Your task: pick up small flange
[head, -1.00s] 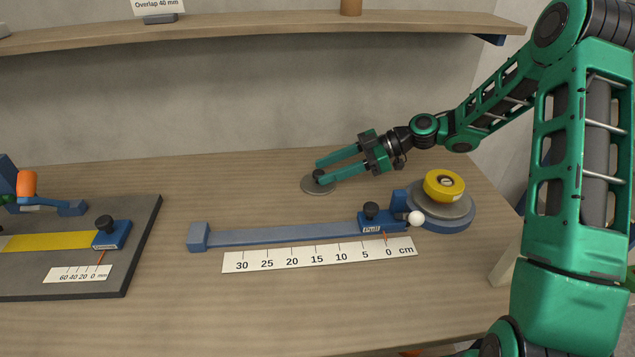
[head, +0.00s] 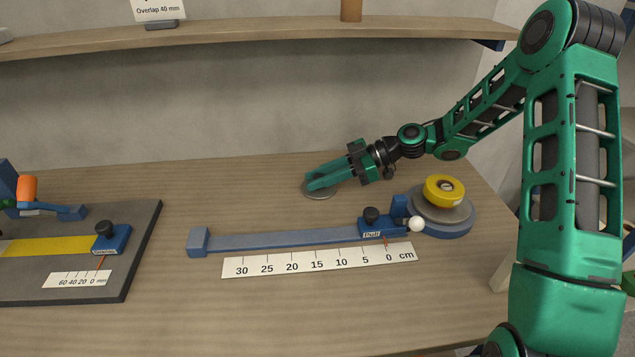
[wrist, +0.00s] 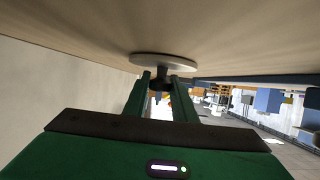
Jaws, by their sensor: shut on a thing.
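The small flange is a flat grey disc (head: 321,192) with a dark knob in its middle. It lies on the wooden table beyond the ruler. In the wrist view the disc (wrist: 163,61) shows against the table, with its dark knob between my fingertips. My gripper (head: 314,181) reaches in from the right, low over the disc, and is shut on the knob. It also shows in the wrist view (wrist: 160,82). The fingers hide most of the knob in the head view. I cannot tell whether the disc is clear of the table.
A blue pull fixture (head: 285,239) with a ruler (head: 320,260) lies in front. A yellow tape roll (head: 445,190) sits on a round grey-and-blue holder to the right. A dark board (head: 130,270) lies at the left. A shelf (head: 260,37) runs along the back wall. Table left of the flange is clear.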

